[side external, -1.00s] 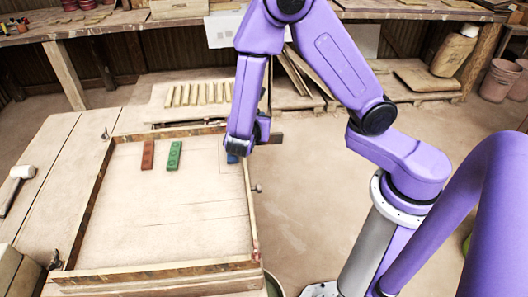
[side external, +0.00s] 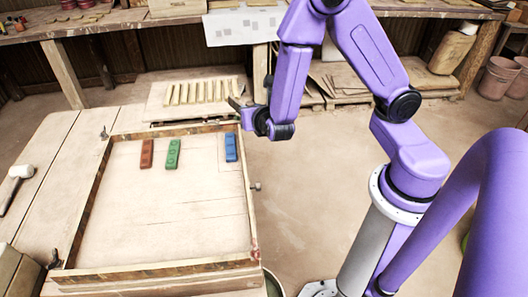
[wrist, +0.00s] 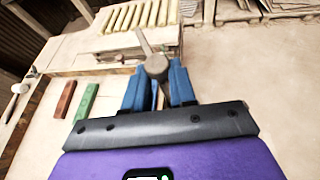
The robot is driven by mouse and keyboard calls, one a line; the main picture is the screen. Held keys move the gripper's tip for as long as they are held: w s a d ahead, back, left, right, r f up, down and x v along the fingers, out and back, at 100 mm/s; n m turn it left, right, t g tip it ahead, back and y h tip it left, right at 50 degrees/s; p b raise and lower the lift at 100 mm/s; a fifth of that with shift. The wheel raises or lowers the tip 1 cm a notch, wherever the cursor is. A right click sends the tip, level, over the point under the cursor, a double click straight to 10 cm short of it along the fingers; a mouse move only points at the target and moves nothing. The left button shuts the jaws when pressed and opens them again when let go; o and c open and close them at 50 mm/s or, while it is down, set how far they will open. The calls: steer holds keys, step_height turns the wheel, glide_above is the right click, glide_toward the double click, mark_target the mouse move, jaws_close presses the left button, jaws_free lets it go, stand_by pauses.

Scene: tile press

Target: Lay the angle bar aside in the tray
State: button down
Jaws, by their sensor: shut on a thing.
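My gripper (side external: 250,112) is raised above the far right corner of the wooden-walled frame (side external: 160,268). In the wrist view its blue fingers (wrist: 154,88) are shut on a grey-brown bar (wrist: 144,42) with a rounded near end, seemingly the angle bar. The bar sticks out beyond the fingers, and its full shape is partly hidden. In the side view its dark end (side external: 235,103) points up and left, clear of the surface. A pale board (side external: 160,112) with several cream strips (side external: 200,92) lies beyond the frame. I cannot tell which thing is the tray.
A red tile (side external: 147,154), a green tile (side external: 173,154) and a blue tile (side external: 231,147) lie apart inside the frame near its far wall. A mallet (side external: 16,180) lies on the table at the left. The frame's near half is bare.

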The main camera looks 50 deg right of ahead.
steer(key=shift+s+a+n+y, duration=0.1)
steer(key=shift+n+y, duration=0.3)
step_height(320, 180, up, 10)
steer(key=w+n+t+y, duration=0.1)
steer(key=w+n+y, duration=0.1)
steer(key=shift+t+y, duration=0.3)
steer(key=shift+a, duration=0.1)
